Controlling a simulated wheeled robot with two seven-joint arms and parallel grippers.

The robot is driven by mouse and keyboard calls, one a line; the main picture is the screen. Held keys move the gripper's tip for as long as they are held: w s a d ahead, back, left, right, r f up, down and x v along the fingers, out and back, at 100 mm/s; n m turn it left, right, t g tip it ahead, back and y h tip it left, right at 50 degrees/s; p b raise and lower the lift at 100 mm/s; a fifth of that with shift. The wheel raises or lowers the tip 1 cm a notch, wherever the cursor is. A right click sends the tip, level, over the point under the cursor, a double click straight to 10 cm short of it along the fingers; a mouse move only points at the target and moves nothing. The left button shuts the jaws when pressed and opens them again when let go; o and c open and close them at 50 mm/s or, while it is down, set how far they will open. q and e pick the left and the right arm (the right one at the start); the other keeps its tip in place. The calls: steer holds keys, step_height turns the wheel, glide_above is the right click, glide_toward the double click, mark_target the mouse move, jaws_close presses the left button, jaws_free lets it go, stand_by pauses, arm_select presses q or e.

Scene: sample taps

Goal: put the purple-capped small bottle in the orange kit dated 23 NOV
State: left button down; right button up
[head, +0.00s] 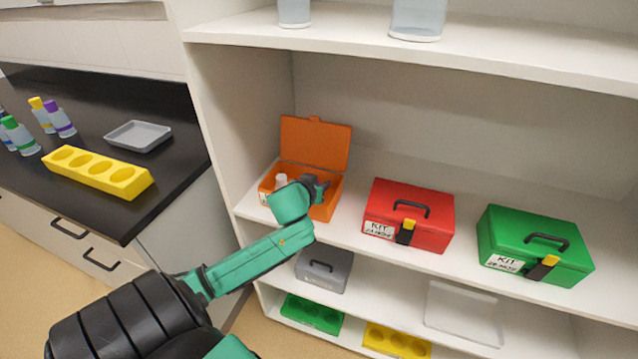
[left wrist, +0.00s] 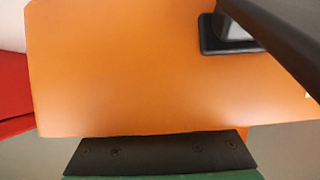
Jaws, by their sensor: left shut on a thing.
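The purple-capped small bottle (head: 60,119) stands on the dark counter at the left, beside a yellow-capped bottle. The orange kit (head: 323,211) is on the shelf with its lid (head: 315,143) raised. Its label is partly in view but too small to read, and a whitish item (head: 281,181) shows inside. My left gripper (head: 318,187) is at the kit's opening, in front of the lid. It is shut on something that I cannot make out. In the left wrist view a broad orange surface (left wrist: 130,80) of the kit fills most of the picture. My right gripper is out of view.
A red kit (head: 423,203) and a green kit (head: 533,244) stand shut to the right. A yellow rack (head: 97,178) and a grey tray (head: 138,135) are on the counter. A grey case (head: 325,270) sits on the shelf below. The upper shelf overhangs the kits.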

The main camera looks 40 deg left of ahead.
arm_select(q)
steer(key=c, duration=0.6)
jaws_free()
steer(key=shift+o, duration=0.3)
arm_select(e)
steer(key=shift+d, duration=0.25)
arm_select(q)
steer(key=shift+s+r, duration=0.1)
steer(key=shift+r, duration=0.05)
steer(key=v, duration=1.1)
steer(key=shift+s+r, duration=0.15)
steer(key=shift+s, duration=0.2)
steer(key=shift+d, duration=0.1)
